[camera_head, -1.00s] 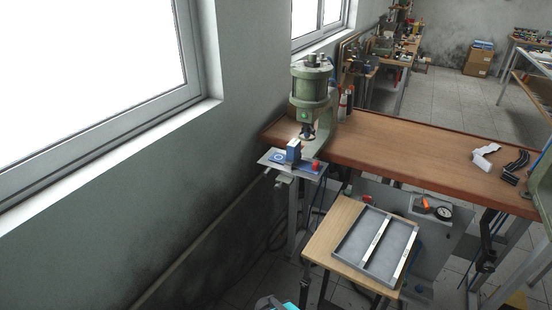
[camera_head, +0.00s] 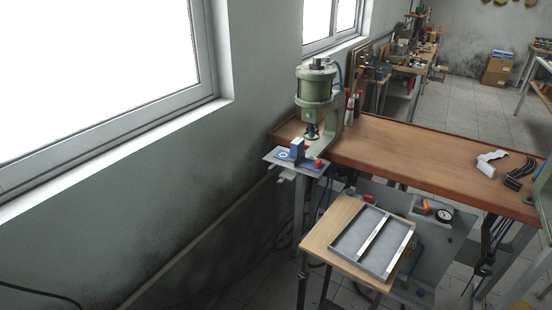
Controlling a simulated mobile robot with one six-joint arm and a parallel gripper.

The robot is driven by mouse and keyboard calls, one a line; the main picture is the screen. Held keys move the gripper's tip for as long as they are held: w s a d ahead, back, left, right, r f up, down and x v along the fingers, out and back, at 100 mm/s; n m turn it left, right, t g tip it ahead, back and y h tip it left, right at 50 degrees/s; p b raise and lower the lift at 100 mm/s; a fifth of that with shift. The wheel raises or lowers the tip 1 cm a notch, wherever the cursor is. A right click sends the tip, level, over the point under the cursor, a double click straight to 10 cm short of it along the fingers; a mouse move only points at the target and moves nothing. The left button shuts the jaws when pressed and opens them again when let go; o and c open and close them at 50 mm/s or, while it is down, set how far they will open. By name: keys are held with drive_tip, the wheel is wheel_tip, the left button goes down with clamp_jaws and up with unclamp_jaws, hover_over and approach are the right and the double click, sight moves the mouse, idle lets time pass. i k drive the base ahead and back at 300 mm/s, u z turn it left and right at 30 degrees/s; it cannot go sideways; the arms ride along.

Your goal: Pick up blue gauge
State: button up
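A small upright blue block with a pale top (camera_head: 297,149) stands on the grey plate (camera_head: 276,156) in front of the green press; it looks like the blue gauge, though it is small in this view. It stands behind a flat blue panel with a white ring mark (camera_head: 283,156). My gripper is not in view.
The green press (camera_head: 315,88) stands at the left end of the wooden bench (camera_head: 405,147). A red knob (camera_head: 317,163) sits on the plate's right side. A metal tray (camera_head: 337,246) lies on a lower wooden table (camera_head: 318,239). The wall (camera_head: 170,200) closes off the left.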

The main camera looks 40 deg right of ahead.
sight(298, 146)
drive_tip(key=z, duration=0.4)
drive_tip(key=k, duration=0.15)
drive_tip(key=u, duration=2.6)
drive_tip(key=k, duration=1)
drive_tip(key=z, duration=0.55)
